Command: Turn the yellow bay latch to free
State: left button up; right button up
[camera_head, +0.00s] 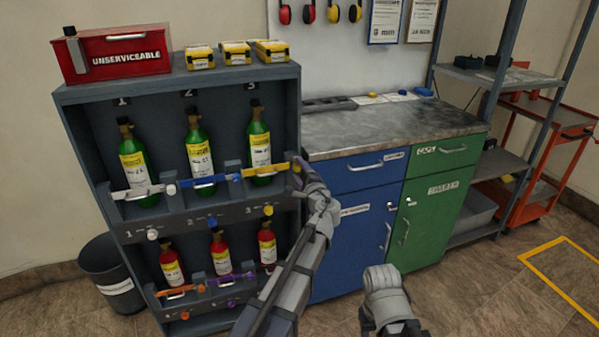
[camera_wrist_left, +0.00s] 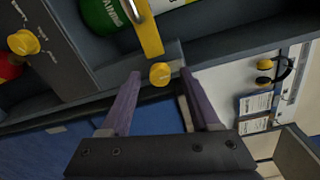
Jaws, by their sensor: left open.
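The yellow bay latch (camera_head: 262,173) is a bar across the green bottle (camera_head: 259,145) in top-row bay 3. In the left wrist view, the yellow bar (camera_wrist_left: 150,35) runs in front of the bottle, and a round yellow knob (camera_wrist_left: 160,74) sits near its end. My left gripper (camera_head: 298,170) is at the right end of the latch. In the left wrist view, my left gripper (camera_wrist_left: 161,78) is open, its purple-grey fingers on either side of the knob with gaps. The knob is largely hidden in the head view.
Another yellow knob (camera_head: 268,210) sits on the numbered strip below; it also shows in the left wrist view (camera_wrist_left: 23,42). A blue latch (camera_head: 212,180) and a white latch (camera_head: 140,191) are to the left. The blue cabinet (camera_head: 345,240) stands close to the right of the rack.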

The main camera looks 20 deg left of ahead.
pick_arm(q)
jog(key=v, duration=0.7)
jog(key=shift+s+d, duration=0.25)
jog(key=shift+s, duration=0.05)
jog(key=s+d+n+g+h+p, duration=0.3)
jog(key=s+p, duration=0.4)
jog(key=s, duration=0.3)
jog(key=s+d+r+n+g+h+p, duration=0.1)
jog(key=s+d+g+p, duration=0.4)
jog(key=s, duration=0.5)
jog(key=s+d+n+g+h+p, duration=0.4)
jog(key=s+n+g+p, duration=0.2)
jog(key=s+p, duration=0.4)
jog(key=shift+d+r+g+h+p, duration=0.15)
jog(key=shift+r+g+h+p, duration=0.2)
jog(key=shift+p, duration=0.2)
